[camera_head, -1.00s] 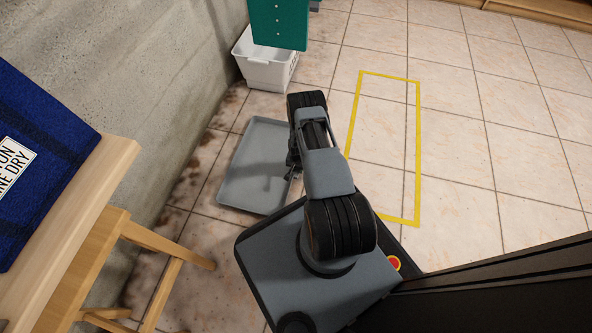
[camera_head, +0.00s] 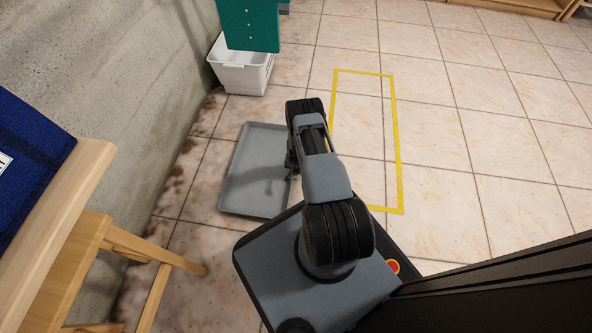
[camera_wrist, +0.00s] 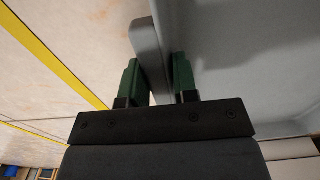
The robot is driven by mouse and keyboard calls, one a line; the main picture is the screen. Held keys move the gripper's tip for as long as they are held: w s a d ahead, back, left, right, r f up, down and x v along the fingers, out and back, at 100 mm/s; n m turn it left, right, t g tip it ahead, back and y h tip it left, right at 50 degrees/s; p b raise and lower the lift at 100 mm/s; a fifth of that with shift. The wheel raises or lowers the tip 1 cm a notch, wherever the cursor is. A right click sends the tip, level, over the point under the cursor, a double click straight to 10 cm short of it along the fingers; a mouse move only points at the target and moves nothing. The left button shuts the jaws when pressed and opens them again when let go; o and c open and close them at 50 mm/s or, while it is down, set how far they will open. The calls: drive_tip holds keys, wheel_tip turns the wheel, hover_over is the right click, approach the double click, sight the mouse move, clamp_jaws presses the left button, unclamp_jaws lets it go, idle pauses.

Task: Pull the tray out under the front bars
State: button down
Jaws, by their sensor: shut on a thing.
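The grey tray (camera_head: 254,172) lies on the tiled floor in the head view, to the left of my arm. Its rim and inner floor fill the right of the wrist view (camera_wrist: 265,65). My gripper (camera_wrist: 158,80) has its two green fingers on either side of the tray's rim and is shut on it. In the head view my arm hides the fingers and part of the tray's right edge. The tray looks empty. No front bars can be made out in these frames.
A yellow outlined rectangle (camera_head: 399,150) is on the floor right of the tray. A white bin (camera_head: 241,70) stands beyond it, below a teal panel (camera_head: 250,25). A wooden table (camera_head: 60,215) with a blue cloth (camera_head: 30,150) stands at left. A concrete wall (camera_head: 120,70) runs along the left.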

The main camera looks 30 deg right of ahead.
drive_tip(key=c, duration=0.8)
unclamp_jaws()
wheel_tip(320, 180, up, 14)
drive_tip(key=p, duration=0.6)
drive_tip(key=shift+p, duration=0.3)
drive_tip(key=shift+a+f, duration=0.1)
drive_tip(key=shift+f, duration=0.05)
